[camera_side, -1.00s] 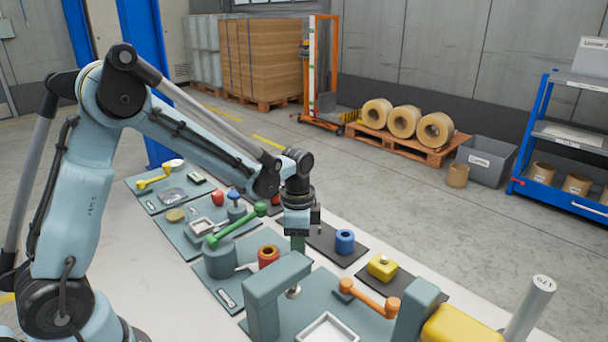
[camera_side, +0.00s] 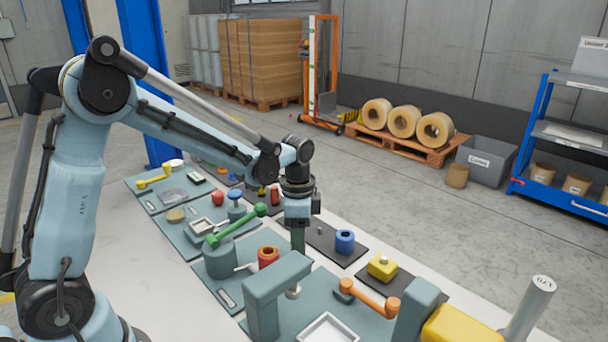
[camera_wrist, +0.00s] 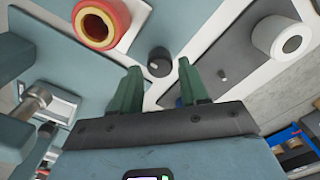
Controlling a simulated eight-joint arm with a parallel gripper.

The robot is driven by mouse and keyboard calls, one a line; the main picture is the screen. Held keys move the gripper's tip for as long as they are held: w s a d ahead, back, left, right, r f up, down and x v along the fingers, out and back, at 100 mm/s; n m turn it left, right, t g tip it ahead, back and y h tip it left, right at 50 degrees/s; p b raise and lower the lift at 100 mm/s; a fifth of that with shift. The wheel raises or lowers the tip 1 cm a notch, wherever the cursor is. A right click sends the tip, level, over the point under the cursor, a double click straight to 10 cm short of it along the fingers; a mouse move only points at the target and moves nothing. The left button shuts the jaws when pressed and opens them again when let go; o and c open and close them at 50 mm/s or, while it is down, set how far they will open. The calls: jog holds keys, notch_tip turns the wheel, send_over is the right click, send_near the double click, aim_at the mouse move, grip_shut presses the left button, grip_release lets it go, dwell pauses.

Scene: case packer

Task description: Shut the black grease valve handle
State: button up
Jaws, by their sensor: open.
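My gripper (camera_side: 298,242) points down above the bench, between the green-handled fixture and a dark mat. In the wrist view its two green fingers (camera_wrist: 160,82) are apart with nothing between them. A short dark round knob (camera_wrist: 160,62) with a small grey top shows just beyond the fingertips, standing on the grey-green plate. It may be the black grease valve handle, but I cannot tell for sure. In the side view that knob is not visible, and I cannot tell the handle's position.
A red and yellow ring (camera_side: 268,256) stands close left of my gripper. A green lever (camera_side: 236,226) is behind it. A blue ring (camera_side: 345,241) and a yellow block (camera_side: 382,267) are to the right. An orange lever (camera_side: 369,299) and a grey-green bracket (camera_side: 277,283) are nearer the camera.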

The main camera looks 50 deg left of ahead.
notch_tip(320, 180, up, 10)
dwell(0.4)
jog(key=shift+f, duration=0.1)
jog(key=s+d+n+t, duration=0.1)
jog(key=s+n+t, duration=0.6)
jog(key=s, duration=0.5)
jog(key=shift+d+f+n, duration=0.15)
jog(key=shift+d+n, duration=0.1)
jog(key=shift+n, duration=0.65)
